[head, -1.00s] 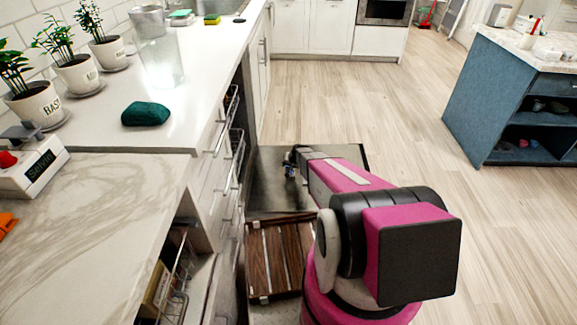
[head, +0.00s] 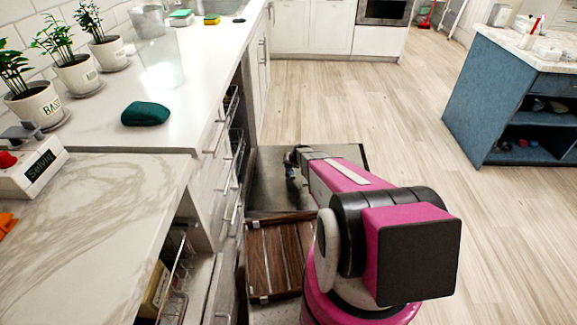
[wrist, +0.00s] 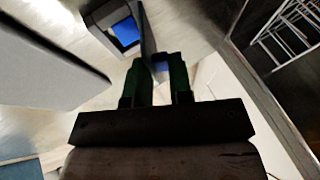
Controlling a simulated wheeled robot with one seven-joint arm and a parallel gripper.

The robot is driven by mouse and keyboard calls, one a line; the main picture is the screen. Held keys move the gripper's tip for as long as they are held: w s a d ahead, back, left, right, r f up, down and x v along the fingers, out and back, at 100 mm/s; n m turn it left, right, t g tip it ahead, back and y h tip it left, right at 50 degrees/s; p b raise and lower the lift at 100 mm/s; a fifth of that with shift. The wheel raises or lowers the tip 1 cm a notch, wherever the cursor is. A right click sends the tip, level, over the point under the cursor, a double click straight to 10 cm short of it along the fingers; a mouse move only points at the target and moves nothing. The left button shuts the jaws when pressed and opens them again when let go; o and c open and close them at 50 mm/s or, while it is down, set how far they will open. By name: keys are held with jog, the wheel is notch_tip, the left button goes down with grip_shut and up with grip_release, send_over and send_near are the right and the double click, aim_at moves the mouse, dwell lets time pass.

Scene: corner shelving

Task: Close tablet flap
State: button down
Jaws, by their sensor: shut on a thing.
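The dishwasher door (head: 262,180) lies open and low, a dark metallic panel in the head view. My gripper (head: 295,158) is over it, small and partly hidden by my arm. In the wrist view a dark-framed tablet compartment (wrist: 128,33) shows a blue inside, so it stands open. A thin grey piece, seemingly the tablet flap (wrist: 147,35), stands along its side and reaches down to my gripper (wrist: 160,62). My green-sided fingers are close together and shut on its edge. The exact contact is dark and hard to see.
A brown slatted wooden piece (head: 275,255) lies in front of the door. Cabinet drawers with handles and the counter (head: 90,210) run along the left. A wire rack (wrist: 285,35) shows at the wrist view's right. The wooden floor to the right is free up to the blue island (head: 500,100).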

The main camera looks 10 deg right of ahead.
jog(key=d+y, duration=0.1)
jog(key=y, duration=0.1)
jog(key=d+f+m+t+y, duration=0.1)
jog(key=y, duration=0.1)
jog(key=shift+s+d+f, duration=0.15)
jog(key=shift+d+f, duration=0.05)
jog(key=shift+d, duration=0.1)
jog(key=shift+s+d+f+m+t+y, duration=0.1)
jog(key=shift+d+f+m+t+y, duration=0.3)
jog(key=shift+y, duration=0.8)
jog(key=shift+s+d+f+m+t+y, duration=0.1)
jog(key=shift+d+f+m+t+y, duration=0.1)
jog(key=shift+f+t+y, duration=0.3)
jog(key=shift+s+d+f+m+t+y, duration=0.1)
jog(key=shift+d+f+y, duration=0.15)
jog(key=shift+y, duration=0.45)
jog(key=c, duration=1.1)
grip_release()
jog(key=shift+f, duration=0.1)
